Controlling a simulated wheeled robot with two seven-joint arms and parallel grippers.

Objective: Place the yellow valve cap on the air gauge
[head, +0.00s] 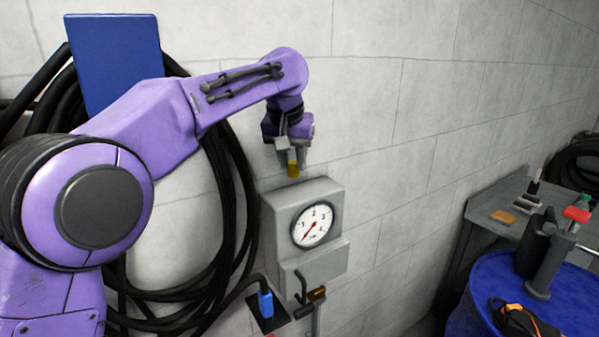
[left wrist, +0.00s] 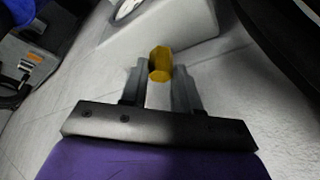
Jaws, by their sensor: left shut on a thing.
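My left gripper (head: 293,160) is shut on the yellow valve cap (head: 293,170) and holds it just above the top of the air gauge (head: 302,195). In the head view a gap shows between the cap and the top of the gauge's grey box. In the left wrist view the cap (left wrist: 160,63) sits between the two fingertips of my left gripper (left wrist: 160,75), with part of the grey gauge box (left wrist: 180,25) beyond it. The gauge has a round white dial with a red needle. My right gripper is not in view.
Black hoses (head: 236,180) hang on the wall behind my left arm. A blue connector (head: 265,302) and a brass fitting (head: 317,293) are below the gauge. A blue drum (head: 480,285) with tools on it and a grey bench (head: 487,199) stand at the right.

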